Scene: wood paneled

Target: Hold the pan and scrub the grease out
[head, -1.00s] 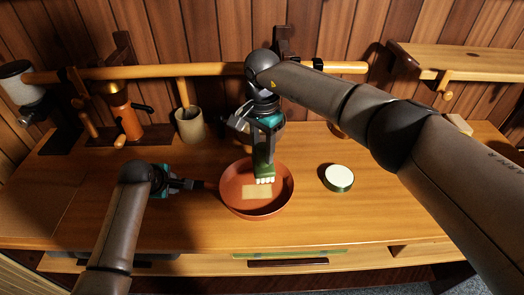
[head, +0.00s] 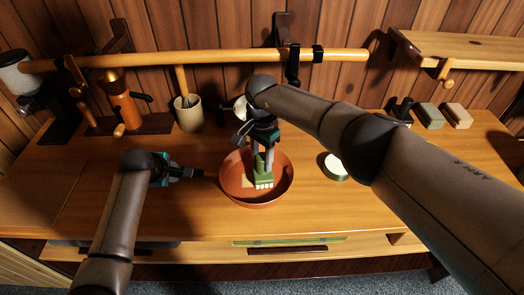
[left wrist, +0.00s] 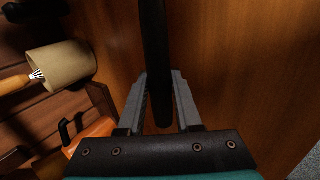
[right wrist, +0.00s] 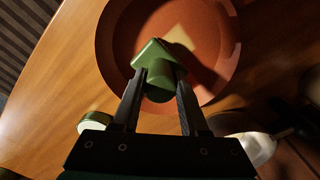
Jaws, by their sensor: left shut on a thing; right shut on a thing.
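The reddish-brown pan (head: 235,168) sits on the wooden worktop with its dark handle (left wrist: 152,45) pointing left. My left gripper (head: 202,173) is shut on the pan handle. A pale tan grease patch (head: 246,182) lies on the pan floor, partly hidden by the brush. My right gripper (head: 264,150) points down over the pan, shut on a green scrub brush (head: 262,175) with white bristles. The brush is inside the pan, at the patch; bristle contact is hard to tell. In the right wrist view the brush (right wrist: 160,72) covers part of the pan.
A beige cup (head: 188,116) and an orange coffee device (head: 126,112) stand behind at the left. Two blocks (head: 458,115) lie at the back right. The front worktop is clear.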

